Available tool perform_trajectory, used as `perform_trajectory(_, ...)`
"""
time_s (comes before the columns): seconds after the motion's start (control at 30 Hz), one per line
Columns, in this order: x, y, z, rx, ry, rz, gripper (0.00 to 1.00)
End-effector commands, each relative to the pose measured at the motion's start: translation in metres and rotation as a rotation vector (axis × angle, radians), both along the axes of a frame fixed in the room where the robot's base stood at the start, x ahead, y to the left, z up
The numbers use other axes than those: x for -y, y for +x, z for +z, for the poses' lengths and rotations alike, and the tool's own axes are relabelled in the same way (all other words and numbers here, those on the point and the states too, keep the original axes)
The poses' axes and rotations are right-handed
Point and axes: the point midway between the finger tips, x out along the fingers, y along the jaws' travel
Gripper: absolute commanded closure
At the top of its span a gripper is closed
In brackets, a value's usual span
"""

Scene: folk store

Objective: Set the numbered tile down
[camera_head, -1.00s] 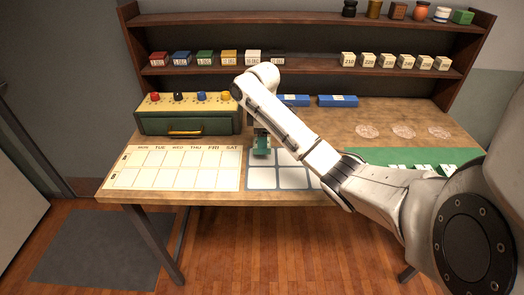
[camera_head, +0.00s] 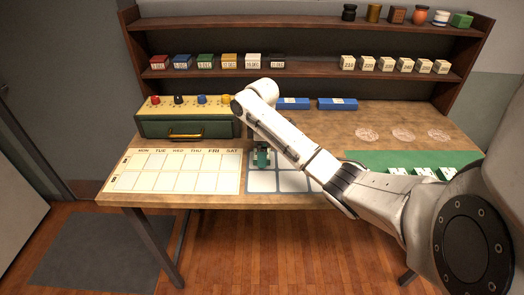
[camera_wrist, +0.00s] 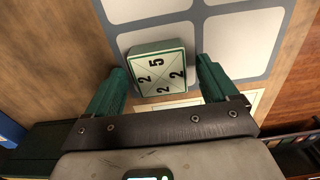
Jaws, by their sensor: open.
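The numbered tile (camera_wrist: 158,68), pale-faced with green sides, a cross of lines and black digits 2, 5, 2 and 2, shows in the wrist view. It sits at a corner cell of the grey-lined grid board (camera_wrist: 196,32), partly over the cell and partly over the border. My gripper (camera_wrist: 160,66) is open, its green fingers on either side of the tile with visible gaps. In the head view my gripper (camera_head: 262,158) is low over the back-left cell of the grid board (camera_head: 291,187); the tile is hard to make out there.
A weekday chart (camera_head: 172,172) lies left of the grid. A green knobbed box (camera_head: 186,125) stands behind it. Blue boxes (camera_head: 338,104) lie at the back. A green mat (camera_head: 375,158) with white tiles (camera_head: 423,171) is at right. Shelves (camera_head: 310,72) rise behind.

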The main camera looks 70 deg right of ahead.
Motion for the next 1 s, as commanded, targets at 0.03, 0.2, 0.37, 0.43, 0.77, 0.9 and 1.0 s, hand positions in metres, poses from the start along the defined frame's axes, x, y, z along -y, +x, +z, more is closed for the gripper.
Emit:
perform_trajectory(0.03,0.000,0.000,0.000,0.000,0.000,0.000,0.13)
perform_trajectory(0.2,0.000,0.001,0.007,0.002,-0.001,0.001,0.13)
perform_trajectory(0.37,0.001,0.001,0.032,0.004,-0.003,0.002,0.13)
perform_trajectory(0.43,0.001,0.001,0.049,0.002,-0.003,0.001,0.13)
perform_trajectory(0.77,0.001,0.000,0.109,0.000,-0.002,0.000,0.13)
perform_trajectory(0.9,0.001,0.000,0.120,0.000,-0.002,0.000,0.13)
perform_trajectory(1.0,0.000,0.000,0.123,0.000,-0.001,0.000,0.13)
